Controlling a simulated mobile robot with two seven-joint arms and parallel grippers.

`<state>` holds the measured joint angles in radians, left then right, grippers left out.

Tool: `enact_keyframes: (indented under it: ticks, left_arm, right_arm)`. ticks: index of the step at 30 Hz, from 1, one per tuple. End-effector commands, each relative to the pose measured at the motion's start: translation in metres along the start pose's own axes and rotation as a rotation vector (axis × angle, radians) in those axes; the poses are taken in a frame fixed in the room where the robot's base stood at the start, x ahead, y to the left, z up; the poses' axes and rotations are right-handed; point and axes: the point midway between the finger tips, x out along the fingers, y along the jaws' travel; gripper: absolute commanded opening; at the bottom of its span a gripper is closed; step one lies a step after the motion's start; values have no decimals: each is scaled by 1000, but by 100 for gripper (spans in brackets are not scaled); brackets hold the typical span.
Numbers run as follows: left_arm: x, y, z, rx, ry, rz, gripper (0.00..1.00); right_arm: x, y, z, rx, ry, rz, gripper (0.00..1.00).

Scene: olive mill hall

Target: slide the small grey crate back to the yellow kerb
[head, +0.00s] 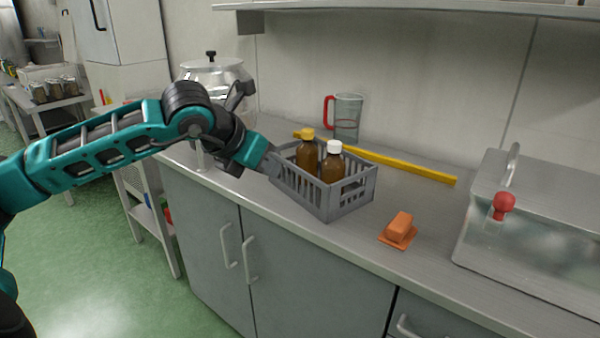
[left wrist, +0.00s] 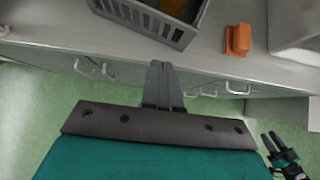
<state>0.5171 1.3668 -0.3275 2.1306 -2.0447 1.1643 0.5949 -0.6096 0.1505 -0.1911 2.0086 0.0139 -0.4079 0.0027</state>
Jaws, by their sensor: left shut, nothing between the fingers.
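The small grey crate (head: 347,198) stands upright on the steel worktop and holds two brown bottles, one with a yellow cap (head: 308,155) and one with a white cap (head: 332,163). The yellow kerb (head: 410,168) runs along the worktop behind it, with bare steel between them at the right. My left gripper (head: 272,166) is shut and empty at the crate's left front side; I cannot tell whether it touches. In the left wrist view its fingers (left wrist: 162,80) point towards the crate's slatted wall (left wrist: 150,20). My right gripper (left wrist: 270,140) shows there at lower right, fingers apart.
A clear jug with a red handle (head: 347,117) stands behind the kerb. The worktop's front edge is close.

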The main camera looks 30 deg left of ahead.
Motion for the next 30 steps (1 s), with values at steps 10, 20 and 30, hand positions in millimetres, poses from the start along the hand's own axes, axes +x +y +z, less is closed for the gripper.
enact_keyframes:
  ticks: [10,20,30]
  left_arm:
    - [71,-2,0,-4,2,-7,0]
    - [104,-2,24,-1,0,-6,0]
    - [109,-2,28,1,1,-5,0]
  right_arm:
    - [-2,2,-2,6,1,9,36]
    - [-6,5,-2,3,-2,18,36]
    - [-7,7,-1,0,-1,20,36]
